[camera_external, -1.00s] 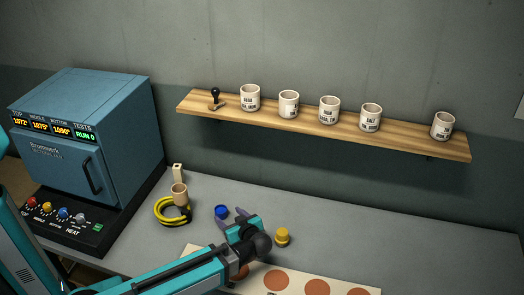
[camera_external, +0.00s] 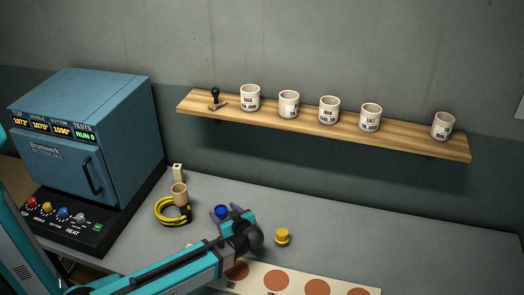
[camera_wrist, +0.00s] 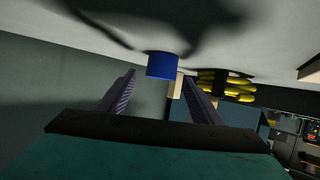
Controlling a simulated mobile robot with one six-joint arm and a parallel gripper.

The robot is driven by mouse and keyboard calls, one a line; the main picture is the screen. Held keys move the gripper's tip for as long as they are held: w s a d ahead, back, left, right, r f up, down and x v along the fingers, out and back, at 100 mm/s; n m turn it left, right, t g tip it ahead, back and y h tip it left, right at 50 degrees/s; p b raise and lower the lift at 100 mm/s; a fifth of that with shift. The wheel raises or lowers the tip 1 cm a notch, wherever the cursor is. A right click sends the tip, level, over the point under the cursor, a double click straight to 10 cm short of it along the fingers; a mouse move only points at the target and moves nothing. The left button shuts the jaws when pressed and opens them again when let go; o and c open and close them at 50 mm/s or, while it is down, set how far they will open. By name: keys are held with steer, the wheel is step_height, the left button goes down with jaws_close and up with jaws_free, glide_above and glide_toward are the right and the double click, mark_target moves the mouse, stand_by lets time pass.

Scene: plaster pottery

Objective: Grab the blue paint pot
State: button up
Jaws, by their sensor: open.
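The blue paint pot (camera_external: 221,211) stands on the grey table, right of the yellow coil. In the wrist view the blue pot (camera_wrist: 162,65) shows ahead, roughly between the two finger tips and beyond them. My gripper (camera_external: 227,214) is open, low over the table, with its purple fingers at either side of the pot in the outside view. In the wrist view my gripper (camera_wrist: 162,85) has its fingers apart with nothing held between them. I cannot tell whether a finger touches the pot.
A yellow pot (camera_external: 282,236) stands right of my gripper. A board with brown discs (camera_external: 330,276) lies in front. A blue kiln (camera_external: 85,135) stands far left. The table's right side is clear.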

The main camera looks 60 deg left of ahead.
mark_target(218, 207)
steer(key=shift+p+x, duration=0.7)
steer(key=shift+x, duration=1.3)
steer(key=c, duration=1.2)
